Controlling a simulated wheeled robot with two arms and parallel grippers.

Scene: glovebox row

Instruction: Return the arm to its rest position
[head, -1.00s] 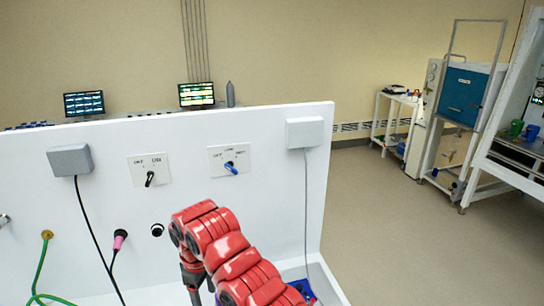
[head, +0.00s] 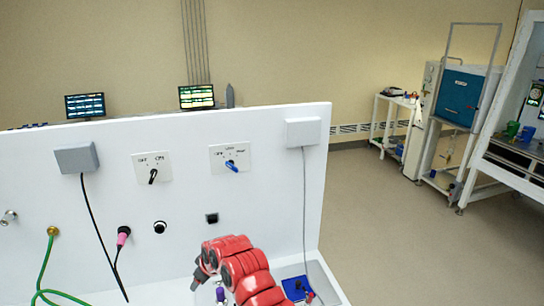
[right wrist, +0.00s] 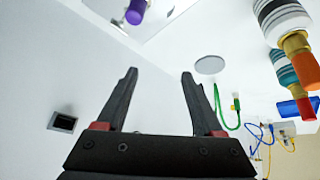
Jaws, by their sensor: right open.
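My right arm (head: 240,268), red and segmented, comes in from the bottom of the head view, in front of the lower white panel. My right gripper (head: 199,276) shows there only as a small dark part at the arm's left end. In the right wrist view the right gripper (right wrist: 160,85) has two black fingers spread apart with nothing between them. My left gripper is in neither view.
A blue item (head: 296,288) lies on the ledge at lower right. Open floor (head: 400,240) lies right of the panel.

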